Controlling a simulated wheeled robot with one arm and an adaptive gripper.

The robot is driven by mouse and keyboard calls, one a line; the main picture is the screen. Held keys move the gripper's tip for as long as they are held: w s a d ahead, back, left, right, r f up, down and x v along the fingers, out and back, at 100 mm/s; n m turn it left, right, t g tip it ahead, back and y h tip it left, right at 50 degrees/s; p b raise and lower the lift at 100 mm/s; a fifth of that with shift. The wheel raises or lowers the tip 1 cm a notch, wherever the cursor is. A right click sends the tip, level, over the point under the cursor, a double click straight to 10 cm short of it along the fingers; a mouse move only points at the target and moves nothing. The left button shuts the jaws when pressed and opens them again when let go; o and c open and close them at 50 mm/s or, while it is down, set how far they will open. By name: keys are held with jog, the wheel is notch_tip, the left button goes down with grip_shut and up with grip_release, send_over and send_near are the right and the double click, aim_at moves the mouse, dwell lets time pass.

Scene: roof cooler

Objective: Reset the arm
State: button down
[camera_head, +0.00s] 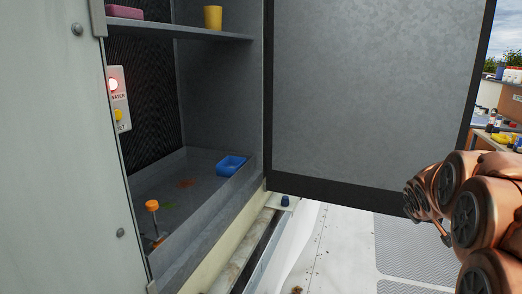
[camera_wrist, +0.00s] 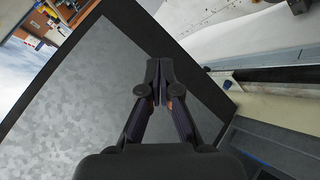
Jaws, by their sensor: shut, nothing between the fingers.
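My copper-coloured arm (camera_head: 470,205) shows at the right edge of the head view, in front of the open cabinet door (camera_head: 375,85). The head view does not show my fingertips. In the wrist view my gripper (camera_wrist: 160,75) is shut and empty, its two dark fingers together. Behind the fingers lies the grey door panel with its dark border (camera_wrist: 70,110). I cannot tell the exact gap between the fingers and the door.
The open cabinet holds a blue tray (camera_head: 231,165), an orange knob (camera_head: 152,205), and a yellow cup (camera_head: 213,17) and pink block (camera_head: 124,11) on its shelf. A switch box (camera_head: 119,98) shows a red light. A cluttered workbench (camera_head: 505,138) stands far right.

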jog(key=s+a+f+m+g+y, duration=0.1)
jog(key=s+a+f+g+y, duration=0.1)
jog(key=s+a, duration=0.8)
jog(key=s+a+f+g+y, duration=0.2)
jog(key=s+a, duration=0.8)
jog(key=s, duration=0.5)
jog(key=s+a+f+m+g+y, duration=0.1)
jog(key=s+a+f+g, duration=0.3)
jog(key=s+a, duration=0.7)
jog(key=shift+s+f+m+g+y+p, duration=0.35)
jog(key=shift+s+g+y, duration=0.15)
jog(key=shift+s+g, duration=0.35)
jog(key=shift+s, duration=0.1)
